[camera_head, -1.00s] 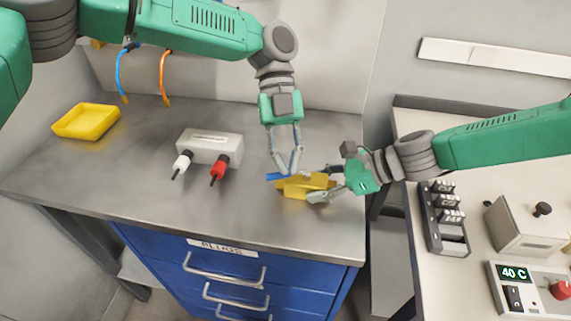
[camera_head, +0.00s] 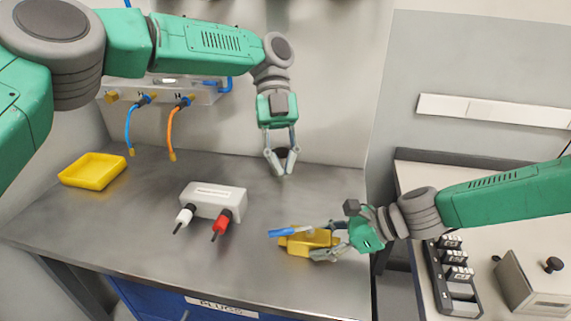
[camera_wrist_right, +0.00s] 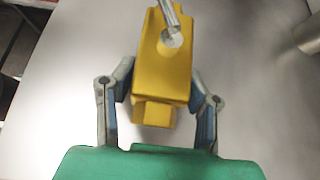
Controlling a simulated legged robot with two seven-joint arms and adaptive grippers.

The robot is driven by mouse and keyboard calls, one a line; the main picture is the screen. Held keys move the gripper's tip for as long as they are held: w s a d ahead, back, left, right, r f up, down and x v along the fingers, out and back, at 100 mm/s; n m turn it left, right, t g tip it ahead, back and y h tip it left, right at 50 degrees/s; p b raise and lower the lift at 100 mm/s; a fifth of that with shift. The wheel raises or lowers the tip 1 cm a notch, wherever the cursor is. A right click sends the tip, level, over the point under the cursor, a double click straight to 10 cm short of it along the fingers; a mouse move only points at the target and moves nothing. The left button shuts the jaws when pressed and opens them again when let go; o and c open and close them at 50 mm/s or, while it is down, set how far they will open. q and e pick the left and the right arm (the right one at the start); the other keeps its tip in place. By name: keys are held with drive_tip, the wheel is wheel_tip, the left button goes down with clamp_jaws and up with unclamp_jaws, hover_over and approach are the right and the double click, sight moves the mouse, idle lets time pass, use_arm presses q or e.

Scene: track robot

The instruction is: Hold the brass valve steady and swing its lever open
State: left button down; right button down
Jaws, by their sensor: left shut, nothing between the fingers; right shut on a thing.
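The brass-yellow valve (camera_head: 300,246) is on the grey bench near its front right. Its blue lever (camera_head: 289,232) lies over the body and points left, roughly along it. In the right wrist view the valve body (camera_wrist_right: 165,85) sits between both fingers, and the lever's metal root (camera_wrist_right: 172,20) runs away toward the top edge. My right gripper (camera_head: 328,241) is shut on the valve body from the right. My left gripper (camera_head: 282,171) is shut and empty, pointing down above and behind the valve, clear of the lever. The lever's far end is cut off in the wrist view.
A grey box (camera_head: 219,198) with a white and a red plug stands left of the valve. A yellow tray (camera_head: 92,171) lies at the far left. Blue and orange hoses hang from a wall manifold. A side table (camera_head: 425,180) with a black rack (camera_head: 452,275) stands right.

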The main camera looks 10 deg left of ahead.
use_arm(q)
drive_tip(key=t+y, duration=0.2)
drive_tip(key=t, duration=0.2)
hover_over(289, 231)
drive_tip(key=s+a, duration=0.1)
drive_tip(key=x, duration=0.3)
drive_tip(key=w+x, duration=0.1)
drive_tip(key=x, duration=0.2)
drive_tip(key=w+a+x, duration=0.1)
drive_tip(key=x, duration=0.3)
drive_tip(key=shift+f, duration=0.5)
drive_tip(key=shift+w+a+f, duration=0.15)
drive_tip(key=shift+w+f, duration=0.1)
drive_tip(key=shift+w, duration=0.15)
